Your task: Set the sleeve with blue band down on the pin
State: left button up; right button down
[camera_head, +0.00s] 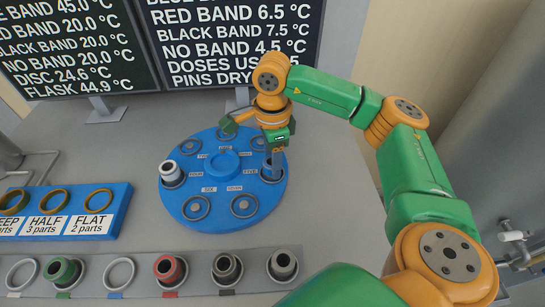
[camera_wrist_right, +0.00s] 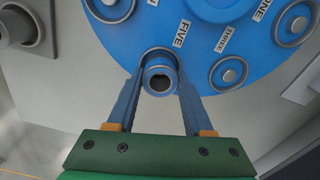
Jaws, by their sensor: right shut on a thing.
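My right gripper (camera_head: 277,148) is over the right side of the blue round table (camera_head: 222,208), pointing down. It is shut on a sleeve (camera_head: 272,161), which looks blue-grey. In the right wrist view the sleeve (camera_wrist_right: 160,80) sits between the two fingers (camera_wrist_right: 158,100), its round hollow end facing the camera. It overlaps a grey ring seat by the label FIVE. The pin there is hidden by the sleeve and fingers. I cannot tell whether the sleeve is around the pin or just above it. My left gripper is not in view.
A pale sleeve (camera_head: 170,173) stands on the table's left side; several other ring seats look empty. A front rack (camera_head: 205,280) holds several sleeves; its blue-marked seat (camera_head: 120,272) is empty. A blue tray (camera_head: 118,210) lies left. Display boards (camera_head: 235,40) stand behind.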

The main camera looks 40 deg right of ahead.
jog(key=shift+s+a+f+b, duration=0.1)
jog(key=shift+s+f+b, duration=0.05)
jog(key=shift+f+b, duration=0.55)
jog(key=shift+s, duration=0.1)
jog(key=shift+c, duration=2.3)
grip_release()
jog(key=shift+s, duration=0.15)
jog(key=shift+o, duration=0.8)
jog(key=shift+s+a+r, duration=0.15)
jog(key=shift+s+r, duration=0.05)
jog(key=shift+s, duration=0.05)
jog(key=shift+w+f, duration=0.15)
jog(key=shift+w, duration=0.25)
jog(key=shift+w+d, duration=0.2)
jog(key=shift+w, duration=0.05)
